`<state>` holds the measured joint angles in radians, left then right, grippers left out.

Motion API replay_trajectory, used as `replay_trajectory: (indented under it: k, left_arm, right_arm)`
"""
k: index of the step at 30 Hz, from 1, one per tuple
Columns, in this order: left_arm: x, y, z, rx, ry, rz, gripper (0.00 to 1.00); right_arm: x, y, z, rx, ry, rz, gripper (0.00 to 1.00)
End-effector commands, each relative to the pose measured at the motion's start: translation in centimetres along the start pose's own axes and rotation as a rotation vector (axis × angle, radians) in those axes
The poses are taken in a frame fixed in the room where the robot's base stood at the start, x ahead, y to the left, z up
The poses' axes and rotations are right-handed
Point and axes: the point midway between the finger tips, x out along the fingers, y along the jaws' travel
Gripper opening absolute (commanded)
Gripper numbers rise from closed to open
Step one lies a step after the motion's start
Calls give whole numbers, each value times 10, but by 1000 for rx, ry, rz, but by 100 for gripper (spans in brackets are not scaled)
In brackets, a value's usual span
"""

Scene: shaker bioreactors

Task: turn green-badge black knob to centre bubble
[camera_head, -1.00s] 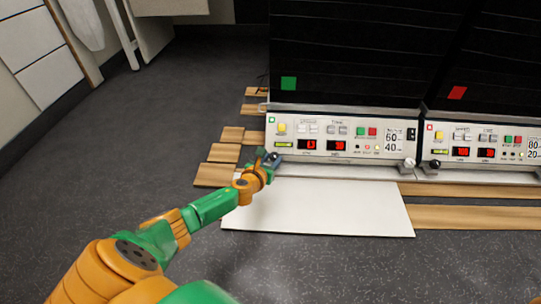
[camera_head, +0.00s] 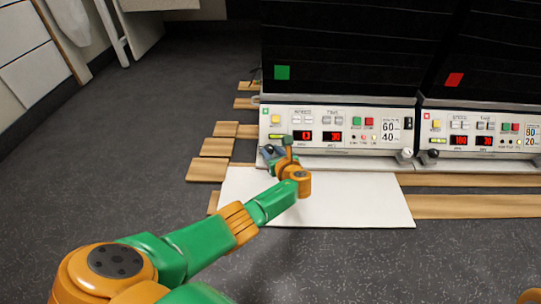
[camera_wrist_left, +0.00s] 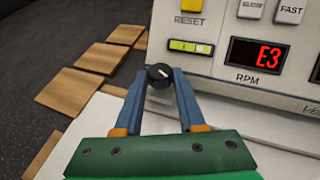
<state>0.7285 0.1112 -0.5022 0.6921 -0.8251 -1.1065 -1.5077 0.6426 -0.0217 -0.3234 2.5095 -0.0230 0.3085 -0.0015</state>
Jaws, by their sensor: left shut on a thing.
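The left machine (camera_head: 335,155) bears a green badge (camera_head: 282,72). Its black knob (camera_wrist_left: 159,75) with a white pointer line sits at the panel's lower left corner in the wrist view. The fingers of my left gripper (camera_wrist_left: 158,80) are on either side of this knob and shut on it. In the head view my left gripper (camera_head: 274,152) covers the knob. The yellow-green bubble level (camera_wrist_left: 190,46) lies just above the knob, below the yellow reset button (camera_wrist_left: 192,5). I cannot tell exactly where its bubble stands. My right gripper is not in view.
The red-badge machine (camera_head: 480,158) stands close on the right, with its own black knob (camera_head: 433,154). A white board (camera_head: 350,200) lies in front of the left machine, with wooden slats (camera_head: 205,169) beside it. The dark floor (camera_head: 120,180) on the left is clear.

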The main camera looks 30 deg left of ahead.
Motion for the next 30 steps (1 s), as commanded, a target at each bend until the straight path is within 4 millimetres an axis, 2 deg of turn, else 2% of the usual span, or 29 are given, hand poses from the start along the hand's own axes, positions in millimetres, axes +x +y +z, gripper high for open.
replay_trajectory:
  k: [17, 18, 19, 27, 30]
  left_arm:
    - [1, -1, 2, -13, -3, 27, 0]
    - [1, -1, 2, -13, -3, 27, 42]
    - [1, -1, 2, -13, -3, 27, 50]
    - [0, -1, 1, -12, -1, 28, 52]
    - [-10, -1, 6, -10, 0, 26, 52]
  right_arm:
    - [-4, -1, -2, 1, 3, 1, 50]
    - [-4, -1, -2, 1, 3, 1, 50]
    - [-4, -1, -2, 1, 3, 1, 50]
    - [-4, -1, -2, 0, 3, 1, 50]
    - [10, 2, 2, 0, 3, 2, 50]
